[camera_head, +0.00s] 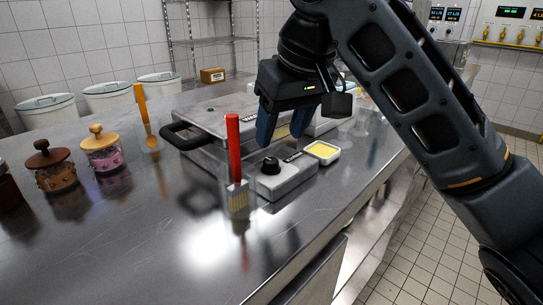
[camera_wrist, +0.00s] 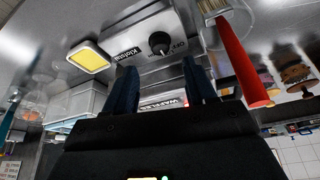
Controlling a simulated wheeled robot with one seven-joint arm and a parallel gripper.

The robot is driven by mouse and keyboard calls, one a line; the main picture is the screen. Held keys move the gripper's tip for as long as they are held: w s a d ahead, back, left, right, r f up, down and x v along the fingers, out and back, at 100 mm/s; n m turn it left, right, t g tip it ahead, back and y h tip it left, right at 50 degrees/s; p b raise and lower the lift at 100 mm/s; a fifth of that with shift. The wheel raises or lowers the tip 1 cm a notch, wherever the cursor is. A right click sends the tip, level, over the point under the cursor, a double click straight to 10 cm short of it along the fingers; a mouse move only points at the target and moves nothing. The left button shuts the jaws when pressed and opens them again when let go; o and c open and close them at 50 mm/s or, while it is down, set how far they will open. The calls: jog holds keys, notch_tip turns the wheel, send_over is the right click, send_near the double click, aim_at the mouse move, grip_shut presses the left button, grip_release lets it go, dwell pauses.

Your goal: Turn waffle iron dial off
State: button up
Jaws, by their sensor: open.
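The waffle iron (camera_head: 205,117) is a grey metal box with a black handle at its left, on the steel counter. Its black dial (camera_head: 270,165) sits on a low grey control box at the front; the dial also shows in the wrist view (camera_wrist: 160,42), with lettering beside it that I cannot read surely. My gripper (camera_head: 285,130) has two blue fingers pointing down, just behind and above the dial. In the wrist view the fingers (camera_wrist: 158,75) stand apart with nothing between them, and the dial lies beyond their tips. They do not appear to touch it.
A red-handled brush (camera_head: 233,150) stands close left of the dial box. A small dish with yellow contents (camera_head: 322,152) is close right. Lidded jars (camera_head: 102,150) and an orange utensil (camera_head: 145,115) stand left. The front left counter is clear.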

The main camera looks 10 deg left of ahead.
aim_at(272, 161)
jog(key=x, duration=0.6)
jog(key=shift+w+f+b, duration=0.1)
jog(key=shift+f+b, duration=0.2)
jog(key=shift+b, duration=0.1)
jog(key=shift+c, duration=0.2)
grip_shut()
